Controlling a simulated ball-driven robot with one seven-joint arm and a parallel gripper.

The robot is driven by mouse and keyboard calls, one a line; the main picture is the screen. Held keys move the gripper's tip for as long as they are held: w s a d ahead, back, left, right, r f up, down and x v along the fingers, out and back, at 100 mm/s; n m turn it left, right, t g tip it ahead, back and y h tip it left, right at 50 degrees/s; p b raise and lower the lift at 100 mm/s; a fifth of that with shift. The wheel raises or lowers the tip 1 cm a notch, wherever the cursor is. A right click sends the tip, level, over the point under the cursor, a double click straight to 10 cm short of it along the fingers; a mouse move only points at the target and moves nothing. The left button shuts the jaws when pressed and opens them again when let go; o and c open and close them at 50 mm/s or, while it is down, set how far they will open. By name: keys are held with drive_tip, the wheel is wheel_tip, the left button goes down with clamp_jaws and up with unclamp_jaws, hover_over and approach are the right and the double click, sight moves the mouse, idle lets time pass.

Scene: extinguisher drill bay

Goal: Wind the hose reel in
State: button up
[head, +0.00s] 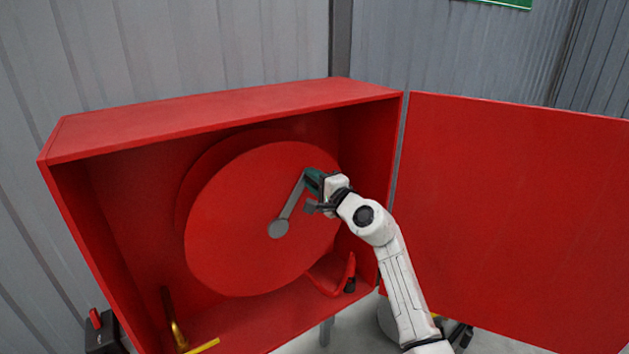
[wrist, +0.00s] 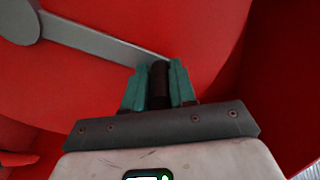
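The red hose reel (head: 235,225) is a large disc inside an open red cabinet (head: 220,104). A grey crank arm (head: 291,199) runs from its round hub (head: 278,229) up and right to my gripper (head: 314,183). In the wrist view, the teal fingers of my gripper (wrist: 160,88) are closed on both sides of the dark crank handle (wrist: 160,82). The crank arm (wrist: 100,42) passes behind the fingers to the upper left. A short red hose end (head: 325,284) with a dark tip hangs at the reel's lower right.
The cabinet door (head: 520,210) stands wide open on the right. A brass fitting (head: 175,330) and a yellow bar (head: 203,346) are at the cabinet's lower left. A dark box (head: 103,332) stands outside, left. The cabinet's right wall is close to my arm.

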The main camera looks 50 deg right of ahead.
drive_tip(key=o, duration=0.4)
drive_tip(key=shift+s, duration=0.1)
drive_tip(key=b+v, duration=0.1)
drive_tip(key=v, duration=0.9)
drive_tip(key=shift+s+b, duration=0.3)
drive_tip(key=shift+a, duration=0.1)
